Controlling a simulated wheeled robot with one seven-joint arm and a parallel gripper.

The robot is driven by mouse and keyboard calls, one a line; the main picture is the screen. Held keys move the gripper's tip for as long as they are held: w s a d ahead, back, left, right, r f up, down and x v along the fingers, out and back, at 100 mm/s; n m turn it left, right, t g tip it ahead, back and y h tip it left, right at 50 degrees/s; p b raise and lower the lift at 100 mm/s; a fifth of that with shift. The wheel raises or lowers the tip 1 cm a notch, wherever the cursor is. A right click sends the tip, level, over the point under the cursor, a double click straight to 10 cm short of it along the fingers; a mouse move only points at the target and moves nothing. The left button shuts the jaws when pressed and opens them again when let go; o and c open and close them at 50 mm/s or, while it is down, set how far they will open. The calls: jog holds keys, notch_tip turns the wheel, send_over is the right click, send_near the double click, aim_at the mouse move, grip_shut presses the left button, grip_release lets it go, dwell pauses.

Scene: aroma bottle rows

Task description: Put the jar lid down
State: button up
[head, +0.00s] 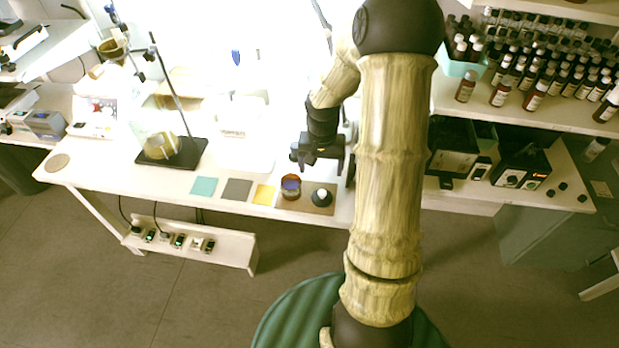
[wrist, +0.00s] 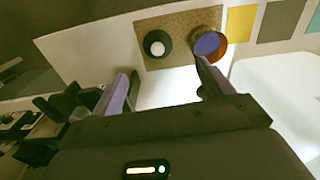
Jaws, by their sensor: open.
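The jar lid (head: 322,196), dark with a white knob, lies on a brown mat (head: 328,210) near the table's front edge. It also shows in the wrist view (wrist: 157,43), knob facing up. The open amber jar (head: 291,188) with blue-violet contents stands beside it on the mat, to the left in the head view; in the wrist view the jar (wrist: 209,45) is to the lid's right. My gripper (head: 322,166) is open and empty, above and behind the lid. In the wrist view its two fingers (wrist: 166,75) are apart, with the lid beyond them.
Yellow (head: 264,195), grey (head: 237,189) and teal (head: 204,186) squares lie left of the jar. A black stand (head: 172,153) with glassware is farther left. Shelves with many small bottles (head: 533,95) are at the right. The white table (head: 110,176) is bare at its left front.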

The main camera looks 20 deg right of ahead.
jog(key=s+a+r+n+t, duration=0.2)
jog(key=s+a+r+n, duration=0.4)
jog(key=s+a+r, duration=0.3)
jog(key=s+a, duration=0.3)
jog(key=shift+a, duration=0.3)
notch_tip(320, 180, up, 7)
jog(key=p, duration=0.7)
